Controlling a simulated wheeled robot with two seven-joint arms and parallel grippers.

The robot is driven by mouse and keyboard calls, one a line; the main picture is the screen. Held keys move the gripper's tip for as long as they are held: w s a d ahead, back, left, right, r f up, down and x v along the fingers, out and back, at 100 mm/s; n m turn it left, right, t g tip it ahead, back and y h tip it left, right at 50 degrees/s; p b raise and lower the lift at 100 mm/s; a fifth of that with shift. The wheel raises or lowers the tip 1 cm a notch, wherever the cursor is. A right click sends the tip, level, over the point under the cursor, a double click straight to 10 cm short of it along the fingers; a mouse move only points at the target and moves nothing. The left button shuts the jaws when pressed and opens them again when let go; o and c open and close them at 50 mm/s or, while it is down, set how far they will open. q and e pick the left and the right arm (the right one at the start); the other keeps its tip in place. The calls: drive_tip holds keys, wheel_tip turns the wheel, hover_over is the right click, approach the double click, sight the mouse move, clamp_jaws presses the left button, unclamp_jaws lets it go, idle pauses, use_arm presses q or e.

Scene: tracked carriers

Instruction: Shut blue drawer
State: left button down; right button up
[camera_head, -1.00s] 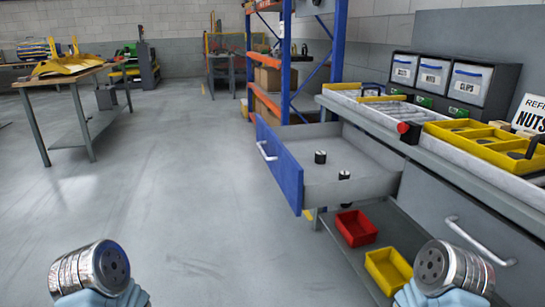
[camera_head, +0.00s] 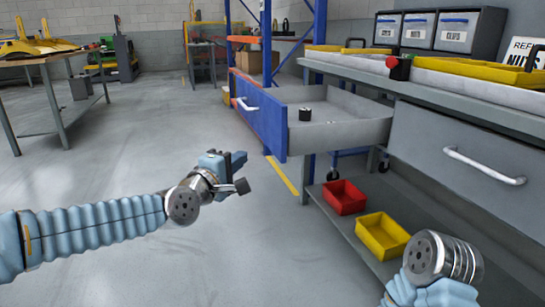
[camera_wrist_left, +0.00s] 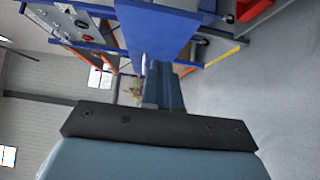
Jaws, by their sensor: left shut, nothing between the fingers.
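The blue drawer (camera_head: 270,125) is pulled out from under the workbench, with its white handle (camera_head: 247,105) on the blue front. A black cylindrical part (camera_head: 305,114) stands inside it. The blue front also shows in the left wrist view (camera_wrist_left: 155,28), with part of the handle beyond the fingers. My left gripper (camera_head: 239,160) is shut and empty, in front of the drawer's face and lower than the handle, apparently apart from it. My right arm shows only at the lower right edge; its gripper is out of view.
Red bin (camera_head: 343,197) and yellow bin (camera_head: 382,236) sit on the lower shelf. A closed grey drawer (camera_head: 440,130) with a white handle is at right. A shelf rack (camera_head: 318,50) stands behind the blue drawer. The floor to the left is open.

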use_arm(q)
drive_tip(key=p, duration=0.2)
approach(280, 139)
drive_tip(key=w, duration=0.5)
drive_tip(key=shift+w+d, duration=0.2)
drive_tip(key=shift+d, duration=1.2)
drive_tip(key=shift+d, duration=0.1)
